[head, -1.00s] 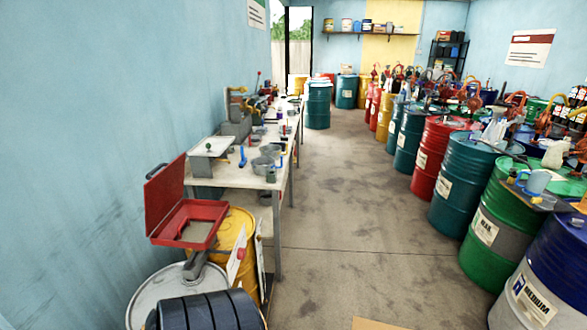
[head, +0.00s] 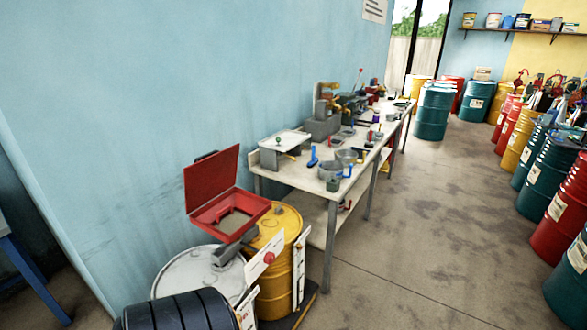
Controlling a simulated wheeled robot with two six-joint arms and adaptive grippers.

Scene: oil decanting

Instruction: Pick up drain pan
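Neither of my grippers is in view. No single thing can be told for certain as the drain pan. Grey round pans or pots (head: 330,171) stand on the near part of the workbench (head: 290,171), beside small blue-handled items. A red open box (head: 228,205) with its lid raised holds a grey inside and sits above a yellow drum and a white-topped drum at the lower left.
A yellow drum (head: 277,270), a white-topped drum (head: 190,272) and a dark ribbed cylinder (head: 180,312) crowd the lower left. Coloured drums (head: 553,205) line the right side. The concrete floor aisle (head: 430,220) is clear.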

